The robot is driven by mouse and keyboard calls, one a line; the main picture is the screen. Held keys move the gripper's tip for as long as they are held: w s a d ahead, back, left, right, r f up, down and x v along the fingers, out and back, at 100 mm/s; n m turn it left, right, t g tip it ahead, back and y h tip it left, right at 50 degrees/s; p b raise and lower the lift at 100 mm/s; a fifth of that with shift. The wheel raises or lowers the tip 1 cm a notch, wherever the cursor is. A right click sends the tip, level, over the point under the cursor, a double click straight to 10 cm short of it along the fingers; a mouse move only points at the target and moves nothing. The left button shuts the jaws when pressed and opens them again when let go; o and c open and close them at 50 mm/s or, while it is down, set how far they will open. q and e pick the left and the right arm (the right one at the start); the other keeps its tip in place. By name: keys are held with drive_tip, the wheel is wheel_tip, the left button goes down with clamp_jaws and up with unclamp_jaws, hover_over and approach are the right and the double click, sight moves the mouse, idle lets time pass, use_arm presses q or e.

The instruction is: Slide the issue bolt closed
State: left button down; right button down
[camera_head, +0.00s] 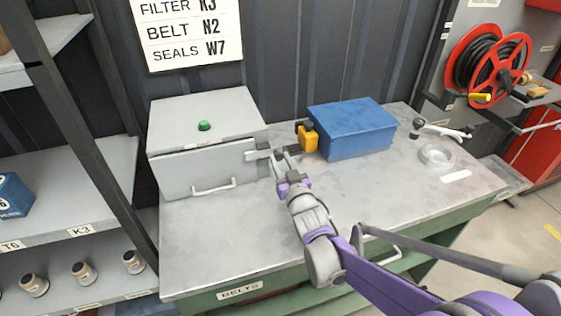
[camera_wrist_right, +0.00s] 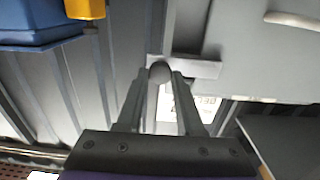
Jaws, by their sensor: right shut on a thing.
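The grey box (camera_head: 200,130) with a green button on top stands at the back left of the bench, its front door showing a white handle (camera_head: 213,187). The issue bolt (camera_head: 252,155) is a light grey bar at the right end of the door front. In the wrist view the bar (camera_wrist_right: 205,67) runs sideways beside a round dark knob (camera_wrist_right: 160,72). My right gripper (camera_head: 279,156) is at the bolt; in the wrist view its fingertips (camera_wrist_right: 165,75) close around the knob. The bolt's far end is hard to make out. My left gripper is in neither view.
A blue box (camera_head: 352,130) with a yellow block (camera_head: 307,137) at its left stands close to the right of my gripper. A black-knobbed lever (camera_head: 440,130) and a glass dish (camera_head: 436,155) sit further right. The bench's front left is clear.

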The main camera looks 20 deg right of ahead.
drive_tip(key=shift+a, duration=0.15)
drive_tip(key=c, duration=0.9)
unclamp_jaws()
drive_tip(key=o, duration=0.3)
drive_tip(key=shift+a, duration=0.15)
drive_tip(key=shift+o, duration=0.2)
drive_tip(key=s, duration=1.1)
drive_tip(key=shift+d, duration=0.3)
